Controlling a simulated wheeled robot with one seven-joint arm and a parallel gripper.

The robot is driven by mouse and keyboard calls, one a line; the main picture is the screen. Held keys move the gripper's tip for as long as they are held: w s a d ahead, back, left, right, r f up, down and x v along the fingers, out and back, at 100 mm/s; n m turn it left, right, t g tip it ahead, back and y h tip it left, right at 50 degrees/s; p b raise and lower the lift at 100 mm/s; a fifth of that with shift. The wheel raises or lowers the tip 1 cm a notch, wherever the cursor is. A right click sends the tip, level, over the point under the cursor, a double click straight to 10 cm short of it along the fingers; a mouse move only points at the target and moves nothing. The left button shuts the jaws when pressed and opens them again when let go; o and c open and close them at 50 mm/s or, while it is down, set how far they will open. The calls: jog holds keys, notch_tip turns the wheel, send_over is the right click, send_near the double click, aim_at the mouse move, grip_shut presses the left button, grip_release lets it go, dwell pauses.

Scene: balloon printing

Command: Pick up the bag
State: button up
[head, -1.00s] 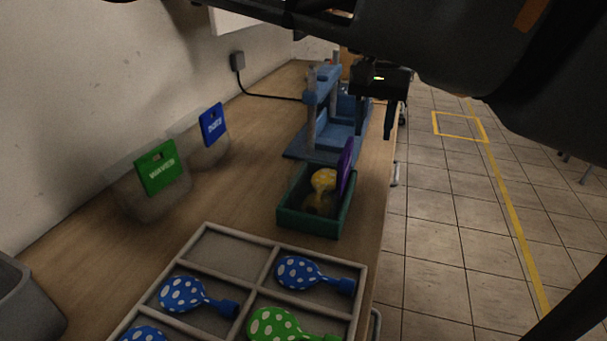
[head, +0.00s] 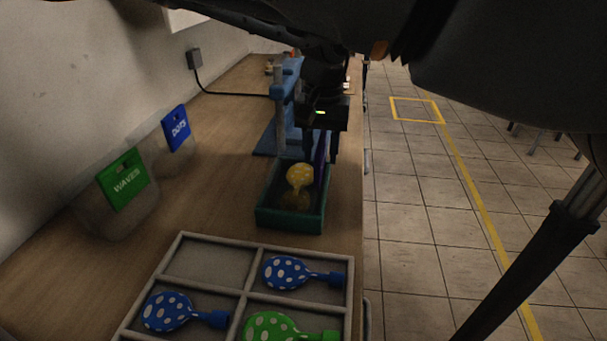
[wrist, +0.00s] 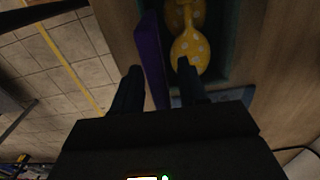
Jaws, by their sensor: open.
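The bag's purple header (head: 321,158) stands upright at the right side of a green bin (head: 290,219). Yellow dotted balloons (head: 299,175) show beside it in the bin; whether they are inside the bag's clear part I cannot tell. My gripper (head: 320,148) is open, pointing down over the bin's far right part. In the wrist view, my gripper (wrist: 160,72) has one finger on each side of the purple header (wrist: 150,50), with no clear contact. The yellow balloon (wrist: 189,50) lies close to the right finger. The bag's lower part is hidden.
A blue press (head: 285,110) stands behind the bin. A divided tray (head: 208,262) with blue and green dotted balloons lies in front. Clear bins labelled WAVES (head: 123,180) and DOTS (head: 176,130) stand at left. The table's right edge is close to the bin.

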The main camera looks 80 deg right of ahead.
jog(key=shift+c, duration=0.3)
grip_shut()
dwell(0.3)
